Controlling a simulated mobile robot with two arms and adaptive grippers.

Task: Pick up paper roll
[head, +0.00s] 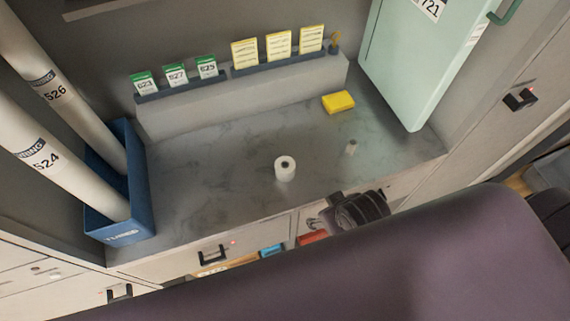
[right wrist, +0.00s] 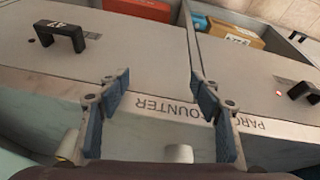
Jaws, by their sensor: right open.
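A white paper roll (head: 285,169) stands upright on the grey marbled counter (head: 225,190), near its middle. My right gripper (head: 325,212) is at the counter's front edge, to the right of and nearer than the roll, touching neither. In the right wrist view my right gripper (right wrist: 162,92) has its two blue-padded fingers spread apart with nothing between the tips. My left gripper is out of view.
A blue bin (head: 137,185) with tall tubes stands at the left. A yellow block (head: 338,102) lies at the back before a ledge with cards (head: 278,45). A pale green cabinet (head: 405,65) bounds the right. Open drawers with boxes (head: 271,250) lie below the front edge.

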